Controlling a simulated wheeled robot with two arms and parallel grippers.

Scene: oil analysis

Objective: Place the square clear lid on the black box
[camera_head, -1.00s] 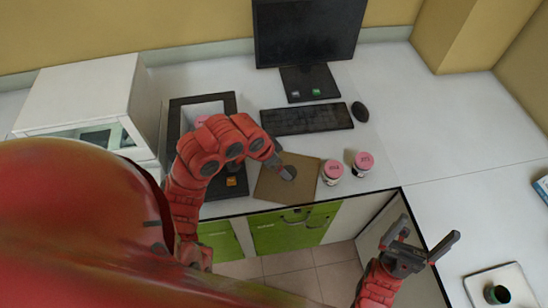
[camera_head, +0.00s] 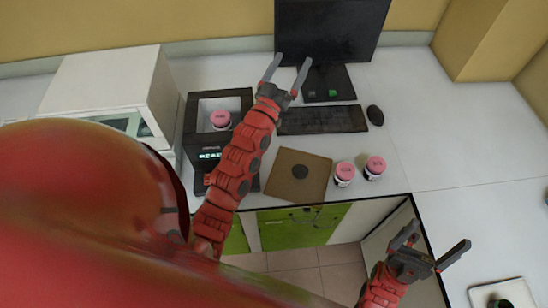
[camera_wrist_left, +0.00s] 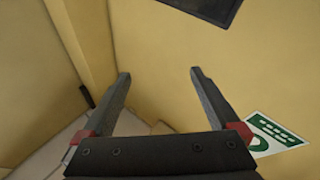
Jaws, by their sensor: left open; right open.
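The square lid (camera_head: 297,190), a see-through brownish plate with a dark round knob in its middle, lies on the counter near its front edge. The black box (camera_head: 246,100) stands to its left, with a lit panel on its front. Its top is open, and a pink-capped jar (camera_head: 221,118) sits inside. My left gripper (camera_head: 287,66) is open and empty, raised in front of the monitor; its arm hides part of the box's right side. The left wrist view shows the open fingers (camera_wrist_left: 158,80) against a yellow wall. My right gripper (camera_head: 433,245) is open and empty, beyond the counter's front edge.
Two pink-capped jars (camera_head: 344,173) (camera_head: 375,167) stand just right of the lid. A keyboard (camera_head: 325,120), mouse (camera_head: 375,115) and monitor (camera_head: 330,30) are behind. A white cabinet (camera_head: 105,85) stands left of the box. The right counter has free room, with a tray (camera_head: 510,290) at its front.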

